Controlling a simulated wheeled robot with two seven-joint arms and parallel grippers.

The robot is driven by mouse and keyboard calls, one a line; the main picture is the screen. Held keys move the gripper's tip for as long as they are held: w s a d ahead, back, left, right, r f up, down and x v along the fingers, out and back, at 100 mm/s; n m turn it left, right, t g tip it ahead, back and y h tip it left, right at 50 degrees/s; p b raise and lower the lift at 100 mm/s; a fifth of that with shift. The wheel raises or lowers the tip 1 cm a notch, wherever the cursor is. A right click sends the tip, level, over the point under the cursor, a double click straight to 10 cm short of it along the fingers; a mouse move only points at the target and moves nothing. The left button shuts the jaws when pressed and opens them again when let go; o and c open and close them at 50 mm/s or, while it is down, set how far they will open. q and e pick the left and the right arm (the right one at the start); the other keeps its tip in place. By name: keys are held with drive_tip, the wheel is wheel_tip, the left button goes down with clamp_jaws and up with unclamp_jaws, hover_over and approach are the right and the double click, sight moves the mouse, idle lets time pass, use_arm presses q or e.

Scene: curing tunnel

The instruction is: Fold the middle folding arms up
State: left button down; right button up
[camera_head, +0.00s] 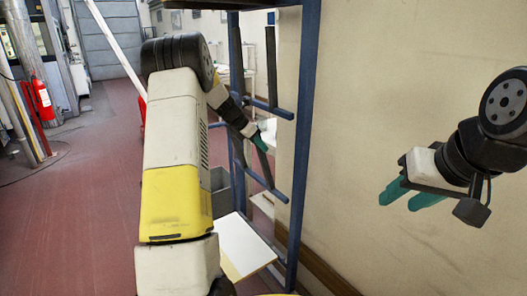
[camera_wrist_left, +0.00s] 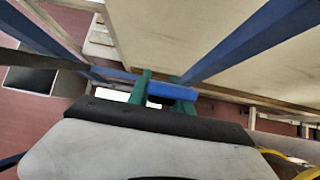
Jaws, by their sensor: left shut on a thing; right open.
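A blue rack frame (camera_head: 301,120) stands in front of the wall. At its middle level a dark folding arm (camera_head: 264,167) leans at a slant, rising from a blue bar (camera_head: 268,184). My left gripper (camera_head: 259,142) is at the upper end of this arm, shut on it. In the left wrist view the teal fingers (camera_wrist_left: 160,92) stand either side of a blue piece. Higher up, another dark folding arm (camera_head: 271,65) stands upright above its blue bar (camera_head: 270,108). My right gripper (camera_head: 408,195) is open and empty near the wall, apart from the rack.
A white board (camera_head: 243,247) lies low by the rack's foot, with a grey bin (camera_head: 221,190) beside it. A red extinguisher (camera_head: 41,98) is at far left. The red floor (camera_head: 75,210) on the left is clear. The beige wall (camera_head: 400,90) closes off the right.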

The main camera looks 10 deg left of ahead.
use_arm(q)
drive_tip(key=shift+w+d+r+g, duration=0.15)
drive_tip(key=shift+w+d, duration=0.15)
drive_tip(key=shift+w, duration=0.1)
drive_tip(key=shift+w+d+r+g, duration=0.1)
drive_tip(key=shift+w+d+g, duration=0.05)
drive_tip(key=shift+w+d, duration=0.2)
drive_tip(key=shift+w, duration=0.1)
drive_tip(key=c, duration=1.2)
unclamp_jaws()
drive_tip(key=shift+f, duration=0.1)
drive_tip(key=shift+o, duration=0.2)
drive_tip(key=shift+v, duration=3.9)
drive_tip(key=shift+d, duration=0.15)
